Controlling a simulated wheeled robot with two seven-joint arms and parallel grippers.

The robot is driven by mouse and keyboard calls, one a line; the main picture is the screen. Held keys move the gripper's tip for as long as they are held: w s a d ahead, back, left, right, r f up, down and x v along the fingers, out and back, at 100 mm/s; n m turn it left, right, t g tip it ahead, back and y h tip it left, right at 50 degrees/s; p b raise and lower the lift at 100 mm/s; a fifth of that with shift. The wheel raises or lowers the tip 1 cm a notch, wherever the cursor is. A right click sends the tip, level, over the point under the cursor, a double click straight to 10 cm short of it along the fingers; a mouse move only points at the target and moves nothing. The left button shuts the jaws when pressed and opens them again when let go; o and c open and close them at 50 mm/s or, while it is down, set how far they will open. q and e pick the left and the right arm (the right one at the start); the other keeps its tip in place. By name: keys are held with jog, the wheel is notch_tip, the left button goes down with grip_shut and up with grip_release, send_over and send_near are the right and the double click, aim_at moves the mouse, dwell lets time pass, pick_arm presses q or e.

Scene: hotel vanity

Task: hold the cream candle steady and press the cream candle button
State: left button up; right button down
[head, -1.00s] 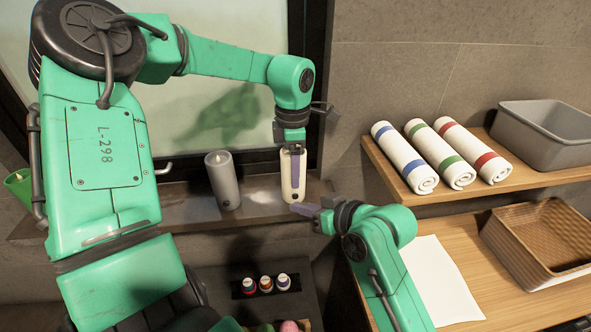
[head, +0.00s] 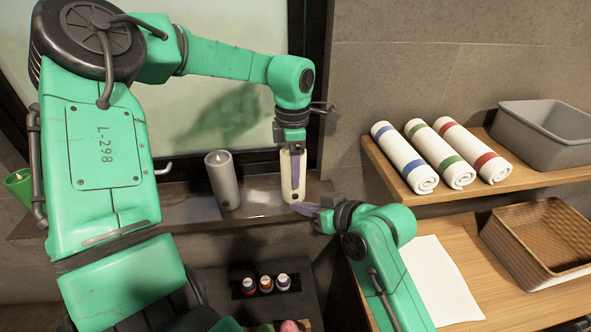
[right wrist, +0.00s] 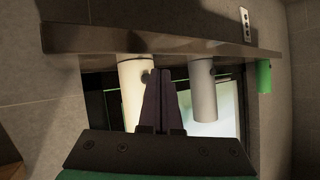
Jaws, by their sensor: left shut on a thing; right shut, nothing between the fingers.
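The cream candle (head: 286,178) stands upright on the dark ledge below the window. My left gripper (head: 294,182) is shut on it from above, its purple finger running down the candle's front. My right gripper (head: 294,208) is shut and empty, its tips close in front of the candle's base. In the right wrist view, which looks upside down, the cream candle (right wrist: 133,95) has a dark round button (right wrist: 146,77) low on its side. The shut right fingertips (right wrist: 160,72) are just beside that button; I cannot tell whether they touch the candle.
A grey candle (head: 223,182) stands left of the cream one on the ledge (head: 262,205). A green cup-like object (head: 20,185) is at far left. Rolled towels (head: 440,155) and a grey bin (head: 542,135) fill the right shelf. A wicker basket (head: 540,240) and small bottles (head: 266,284) are lower.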

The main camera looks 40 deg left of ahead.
jog(key=shift+w+a, duration=0.2)
jog(key=shift+a, duration=0.1)
jog(key=shift+w+a, duration=0.25)
jog(key=shift+a, duration=0.05)
dwell(0.7)
jog(key=shift+s+d, duration=0.55)
jog(key=shift+d, duration=0.15)
pick_arm(q)
jog(key=o, duration=1.6)
jog(key=shift+c, duration=0.2)
pick_arm(e)
jog(key=s+d, duration=0.1)
jog(key=d, duration=0.1)
jog(key=s+d, duration=0.2)
pick_arm(q)
jog(key=shift+r, duration=0.15)
